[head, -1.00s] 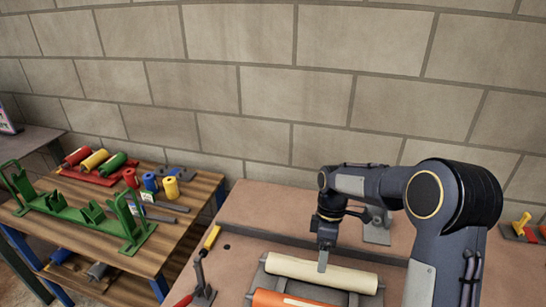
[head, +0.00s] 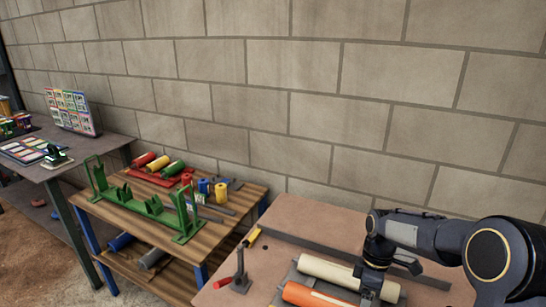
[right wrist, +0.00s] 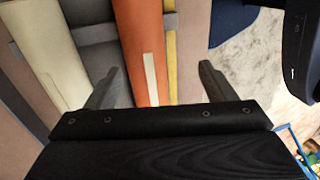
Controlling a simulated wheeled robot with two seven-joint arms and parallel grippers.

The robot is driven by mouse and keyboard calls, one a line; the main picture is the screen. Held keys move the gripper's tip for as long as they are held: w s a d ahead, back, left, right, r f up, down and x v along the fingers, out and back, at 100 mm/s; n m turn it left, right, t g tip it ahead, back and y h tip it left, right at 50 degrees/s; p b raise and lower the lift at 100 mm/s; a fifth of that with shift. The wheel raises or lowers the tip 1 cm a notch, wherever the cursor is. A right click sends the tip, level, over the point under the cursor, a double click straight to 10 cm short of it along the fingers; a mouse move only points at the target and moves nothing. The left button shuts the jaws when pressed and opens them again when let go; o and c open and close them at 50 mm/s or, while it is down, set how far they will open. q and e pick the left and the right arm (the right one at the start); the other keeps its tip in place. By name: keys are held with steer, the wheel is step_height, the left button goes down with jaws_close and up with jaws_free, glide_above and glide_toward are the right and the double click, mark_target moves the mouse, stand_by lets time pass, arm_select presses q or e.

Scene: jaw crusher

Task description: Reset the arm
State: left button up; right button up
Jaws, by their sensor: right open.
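My right arm comes in from the right in the head view, and its gripper (head: 370,297) points down over the cream roller (head: 345,273) and the orange roller (head: 310,296). In the right wrist view the two fingers of this gripper (right wrist: 158,85) are spread wide apart. Between and beyond them lie the orange roller (right wrist: 138,45) with a white label and, to the left, the cream roller (right wrist: 38,45). Nothing is held between the fingers. My left gripper does not show in any view.
A wooden bench (head: 240,200) at left carries a green frame (head: 150,208), colored cylinders and several small parts. A grey table (head: 95,155) with a card rack (head: 70,112) stands farther left. A small lever stand (head: 240,280) sits on the brown worktop (head: 300,215). A block wall closes the back.

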steer(key=shift+s+d+r, duration=0.15)
steer(key=shift+s+r, duration=0.55)
steer(key=shift+s, duration=0.1)
steer(key=shift+r+m, duration=0.2)
steer(key=shift+m, duration=0.2)
steer(key=shift+s+d+r+t, duration=0.1)
steer(key=shift+r+t, duration=0.2)
steer(key=s+a+r+m+t+y, duration=0.1)
steer(key=s+r+m+t, duration=0.2)
steer(key=s+m, duration=0.4)
steer(key=s+a+r+m+t+y, duration=0.1)
steer(key=s+r+m+t, duration=0.3)
steer(key=s, duration=1.1)
steer(key=r+m, duration=0.1)
steer(key=m, duration=0.1)
steer(key=shift+s+a+r+m+t, duration=0.25)
steer(key=shift+a+r+m+t, duration=0.05)
steer(key=shift+a+r+m, duration=0.1)
